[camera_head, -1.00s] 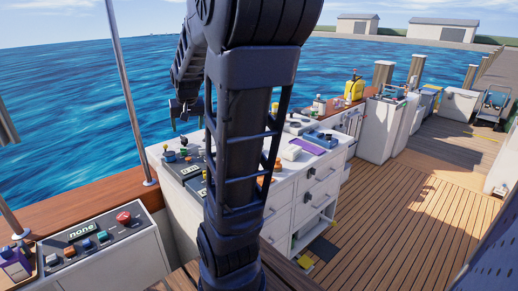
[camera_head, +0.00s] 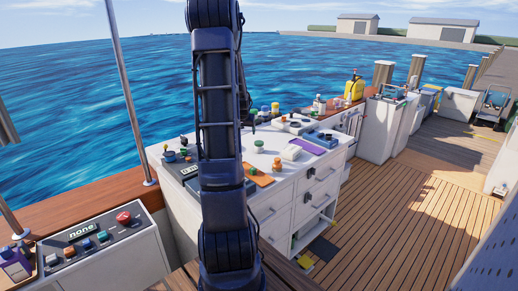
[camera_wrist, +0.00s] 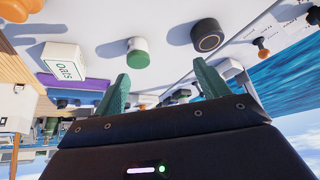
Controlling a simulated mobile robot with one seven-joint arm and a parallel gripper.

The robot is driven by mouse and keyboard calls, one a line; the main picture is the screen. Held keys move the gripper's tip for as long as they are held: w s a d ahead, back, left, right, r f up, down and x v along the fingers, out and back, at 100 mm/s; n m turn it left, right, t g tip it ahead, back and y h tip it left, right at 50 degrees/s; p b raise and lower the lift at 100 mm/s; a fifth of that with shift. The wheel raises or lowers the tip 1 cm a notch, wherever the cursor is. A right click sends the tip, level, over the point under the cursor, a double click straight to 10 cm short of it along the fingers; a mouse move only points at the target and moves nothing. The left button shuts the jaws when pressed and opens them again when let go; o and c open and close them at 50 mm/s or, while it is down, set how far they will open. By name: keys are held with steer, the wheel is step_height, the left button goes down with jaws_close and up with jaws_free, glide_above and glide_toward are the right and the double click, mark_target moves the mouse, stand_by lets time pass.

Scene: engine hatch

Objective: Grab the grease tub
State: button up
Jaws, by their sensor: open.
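My gripper (camera_wrist: 163,88) is open, its two teal fingers apart with nothing between them. In the wrist view, a small round tub with a green side and pale end (camera_wrist: 137,50) sits on the white counter just beyond the left finger. A round dark-lidded container (camera_wrist: 207,37) is beyond the right finger. No label is readable on either, so I cannot tell for certain which is the grease tub.
An orange knob-shaped item (camera_wrist: 262,48) is at right. The counter holds several more small items, including a blue tray (camera_head: 320,137).

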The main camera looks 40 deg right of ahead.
steer(key=m, duration=0.1)
glide_toward(258, 143)
step_height(258, 143, down, 3)
steer(key=shift+h, duration=0.3)
steer(key=x, duration=0.4)
steer(key=shift+d+f, duration=0.1)
steer(key=shift+d, duration=0.3)
steer(key=shift+w+x, duration=0.15)
steer(key=shift+x, duration=1.25)
steer(key=shift+w+x, duration=0.1)
steer(key=shift+x, duration=1.35)
steer(key=c, duration=1.1)
